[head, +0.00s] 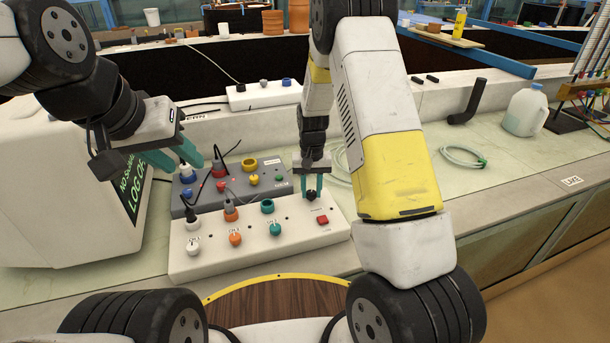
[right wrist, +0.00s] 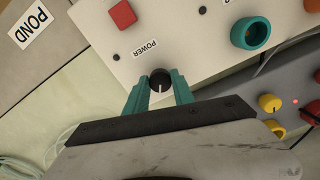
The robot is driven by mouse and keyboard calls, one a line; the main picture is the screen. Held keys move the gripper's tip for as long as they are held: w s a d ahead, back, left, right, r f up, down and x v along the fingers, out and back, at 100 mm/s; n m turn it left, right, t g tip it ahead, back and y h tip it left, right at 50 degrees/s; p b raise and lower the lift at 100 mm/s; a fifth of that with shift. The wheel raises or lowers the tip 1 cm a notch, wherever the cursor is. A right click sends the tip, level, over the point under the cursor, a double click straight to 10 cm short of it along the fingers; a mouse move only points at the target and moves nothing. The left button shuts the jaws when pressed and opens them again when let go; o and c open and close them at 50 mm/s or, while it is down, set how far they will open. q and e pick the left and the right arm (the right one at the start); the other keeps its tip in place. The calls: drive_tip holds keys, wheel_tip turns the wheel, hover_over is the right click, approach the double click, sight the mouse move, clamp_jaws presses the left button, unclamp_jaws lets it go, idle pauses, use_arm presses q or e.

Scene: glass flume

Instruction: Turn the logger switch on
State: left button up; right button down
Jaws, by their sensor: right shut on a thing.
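A black knob with a white pointer line sits on the white panel (head: 245,262) at its right end, beside a red square button (head: 322,220). In the right wrist view, the knob (right wrist: 160,82) is next to the label POWER (right wrist: 146,49). No label reading "logger" is legible to me. My right gripper (head: 312,186) points down at the knob. Its teal fingers (right wrist: 160,93) are shut on the knob's sides, and the pointer line points towards the gripper. My left gripper (head: 176,156) is open and empty, above the left end of the grey panel.
A grey panel (head: 183,210) with knobs, sockets and a lit red lamp lies behind the white one. A white box (head: 40,190) with a green-on-black LOG sign stands left. A jug (head: 524,110) and pale hose (head: 463,155) lie right. Bench between them is clear.

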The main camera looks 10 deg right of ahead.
sight(310, 192)
drive_tip(key=m, duration=1.1)
drive_tip(key=shift+a+m, duration=0.1)
drive_tip(key=shift+m, duration=0.2)
idle(0.4)
drive_tip(key=c, duration=1.1)
unclamp_jaws()
drive_tip(key=shift+o, duration=0.2)
drive_tip(key=shift+r, duration=0.1)
wheel_tip(310, 192, up, 7)
drive_tip(key=shift+w, duration=0.1)
drive_tip(key=shift+r, duration=0.3)
